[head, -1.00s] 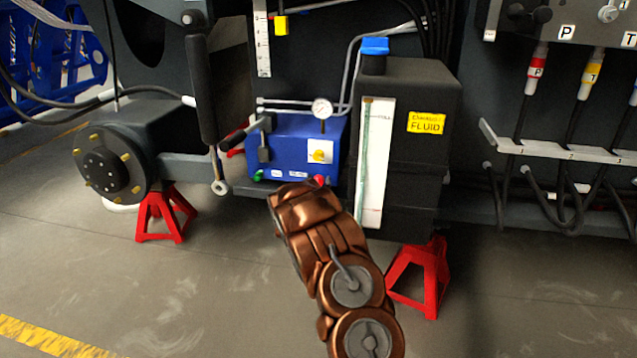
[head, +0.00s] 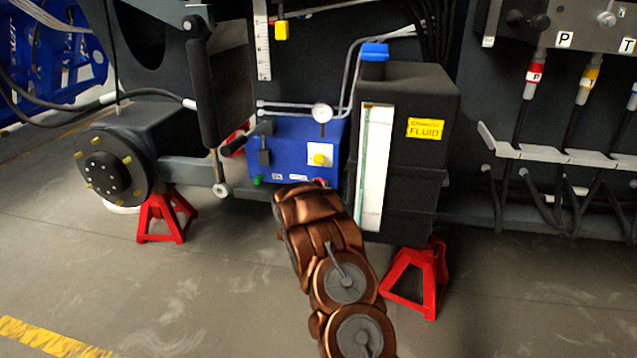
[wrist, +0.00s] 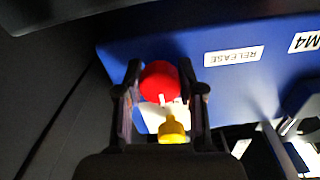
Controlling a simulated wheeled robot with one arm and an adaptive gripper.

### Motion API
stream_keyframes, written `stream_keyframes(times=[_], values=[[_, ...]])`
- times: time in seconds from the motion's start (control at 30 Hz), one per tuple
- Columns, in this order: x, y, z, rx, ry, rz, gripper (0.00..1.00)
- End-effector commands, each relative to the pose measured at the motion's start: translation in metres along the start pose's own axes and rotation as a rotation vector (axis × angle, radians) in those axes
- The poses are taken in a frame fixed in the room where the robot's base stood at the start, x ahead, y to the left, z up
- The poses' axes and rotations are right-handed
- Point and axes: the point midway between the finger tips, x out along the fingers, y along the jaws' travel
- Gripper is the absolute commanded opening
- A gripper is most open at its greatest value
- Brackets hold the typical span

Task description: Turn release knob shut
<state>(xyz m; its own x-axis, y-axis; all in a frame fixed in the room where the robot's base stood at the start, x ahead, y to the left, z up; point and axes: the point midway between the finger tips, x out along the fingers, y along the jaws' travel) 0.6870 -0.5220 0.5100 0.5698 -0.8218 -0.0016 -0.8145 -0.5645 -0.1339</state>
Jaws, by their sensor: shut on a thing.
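The release knob (wrist: 160,80) is a round red knob beside the "RELEASE" label (wrist: 233,57) on the blue pump box. My gripper (wrist: 161,92) has one finger on each side of it and is shut on it. In the head view the red knob (head: 320,182) shows only as a sliver at the lower right of the blue box (head: 290,150), above my copper-coloured arm, which hides the fingers. How far the knob is turned cannot be told.
A yellow knob (head: 319,159) on a white plate sits close by the red one. A gauge (head: 322,113) stands on top of the box, and a green knob (head: 257,180) is at its lower left. The black fluid tank (head: 415,150) stands close on the right.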

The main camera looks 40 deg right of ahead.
Motion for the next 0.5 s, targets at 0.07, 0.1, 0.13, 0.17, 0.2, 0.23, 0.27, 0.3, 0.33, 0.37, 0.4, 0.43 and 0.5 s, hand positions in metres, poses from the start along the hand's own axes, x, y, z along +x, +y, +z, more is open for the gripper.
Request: stream_keyframes(times=[0.07, 0.1, 0.13, 0.17, 0.2, 0.23, 0.27, 0.3, 0.33, 0.37, 0.4, 0.43, 0.5], values=[[0.0000, -0.0014, -0.0020, 0.014, 0.002, -0.002, 0.03], [0.0001, -0.0009, -0.0018, 0.019, 0.002, -0.001, 0.03], [0.0002, -0.0007, -0.0015, 0.022, 0.002, -0.001, 0.03], [0.0002, -0.0005, -0.0014, 0.023, 0.002, -0.001, 0.03], [0.0003, -0.0004, -0.0013, 0.024, 0.003, -0.001, 0.03], [0.0003, -0.0004, -0.0012, 0.024, 0.003, -0.001, 0.03], [0.0003, -0.0004, -0.0011, 0.024, 0.003, -0.001, 0.03], [0.0003, -0.0004, -0.0011, 0.024, 0.003, -0.001, 0.03], [0.0003, -0.0004, -0.0011, 0.024, 0.003, -0.001, 0.03], [0.0003, -0.0005, -0.0012, 0.024, 0.003, -0.001, 0.03], [0.0003, -0.0005, -0.0012, 0.024, 0.003, -0.001, 0.03], [0.0003, -0.0005, -0.0012, 0.024, 0.003, -0.001, 0.03], [0.0003, -0.0004, -0.0011, 0.024, 0.003, -0.001, 0.45]])
